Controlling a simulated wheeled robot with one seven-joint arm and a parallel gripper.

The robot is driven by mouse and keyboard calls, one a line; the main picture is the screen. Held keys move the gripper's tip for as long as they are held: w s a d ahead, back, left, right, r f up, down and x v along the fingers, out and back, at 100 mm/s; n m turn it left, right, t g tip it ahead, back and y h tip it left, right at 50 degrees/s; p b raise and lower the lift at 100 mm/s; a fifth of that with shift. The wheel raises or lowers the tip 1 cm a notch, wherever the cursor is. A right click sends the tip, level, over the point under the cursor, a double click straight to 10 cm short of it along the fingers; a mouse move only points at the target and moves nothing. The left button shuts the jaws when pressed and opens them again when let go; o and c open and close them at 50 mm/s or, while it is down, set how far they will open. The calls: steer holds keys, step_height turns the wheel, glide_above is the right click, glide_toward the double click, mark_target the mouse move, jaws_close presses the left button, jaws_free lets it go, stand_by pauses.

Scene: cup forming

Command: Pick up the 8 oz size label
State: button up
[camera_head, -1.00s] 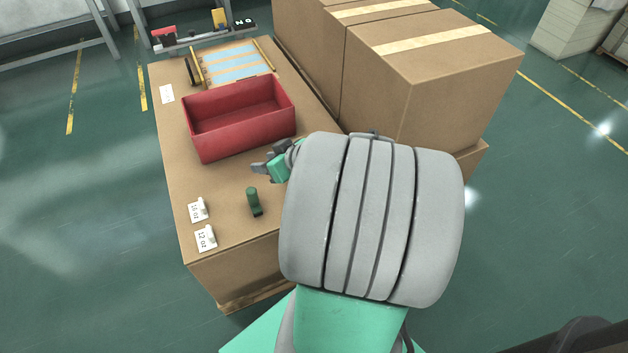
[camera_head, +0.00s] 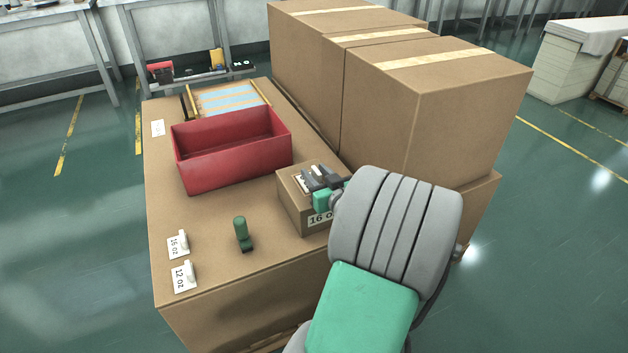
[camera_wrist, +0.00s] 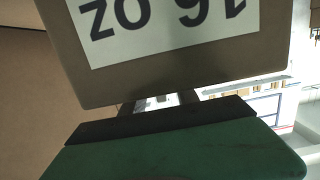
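I cannot make out an 8 oz label in either view. In the head view my gripper (camera_head: 318,180) is over the top of a small cardboard box (camera_head: 290,207). Its fingers look apart, with a gap between them in the wrist view (camera_wrist: 158,102). Something white shows in that gap, too small to identify. A white patch (camera_head: 300,184) lies beside the fingers on the box top, partly hidden. The box's front carries a "16 OZ" label (camera_head: 320,218), upside down in the wrist view (camera_wrist: 165,25). A "12 oz" card (camera_head: 184,278) and a "16 oz" card (camera_head: 178,245) lie at the front left.
A green stamp-like object (camera_head: 242,234) stands on the cardboard work surface (camera_head: 215,270). A red bin (camera_head: 232,150) stands behind it. Tall cartons (camera_head: 400,110) block the right side.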

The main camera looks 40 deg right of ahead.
steer(key=shift+c, duration=0.4)
jaws_close()
